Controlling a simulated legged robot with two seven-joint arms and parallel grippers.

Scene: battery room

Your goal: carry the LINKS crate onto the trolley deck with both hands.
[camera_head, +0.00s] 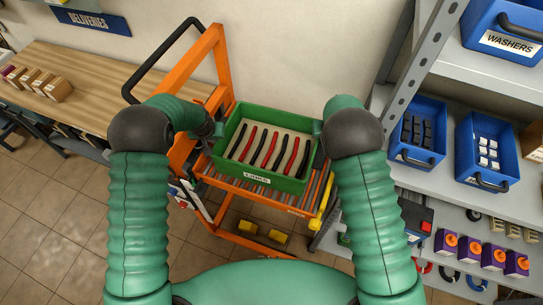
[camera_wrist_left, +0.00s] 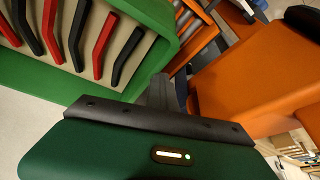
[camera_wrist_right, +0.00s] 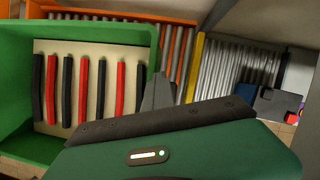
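The green LINKS crate (camera_head: 262,183) is over the roller deck (camera_head: 225,177) of the orange trolley (camera_head: 222,70). It looks roughly level and holds red and black links on a pale insert. I cannot tell whether its base touches the rollers. My left gripper (camera_head: 217,131) is at the crate's left side, its fingers close together on the wall; they also show in the left wrist view (camera_wrist_left: 166,92). My right gripper (camera_head: 318,131) is at the right side, its fingers likewise on the wall in the right wrist view (camera_wrist_right: 157,93). The lower finger parts are partly hidden.
A wooden bench (camera_head: 90,90) with small boxes (camera_head: 40,82) stands at left. A grey shelf (camera_head: 440,185) with blue bins (camera_head: 418,130) stands close at right. The trolley's black handle (camera_head: 160,58) rises behind left. Yellow blocks (camera_head: 262,232) lie low beneath the deck.

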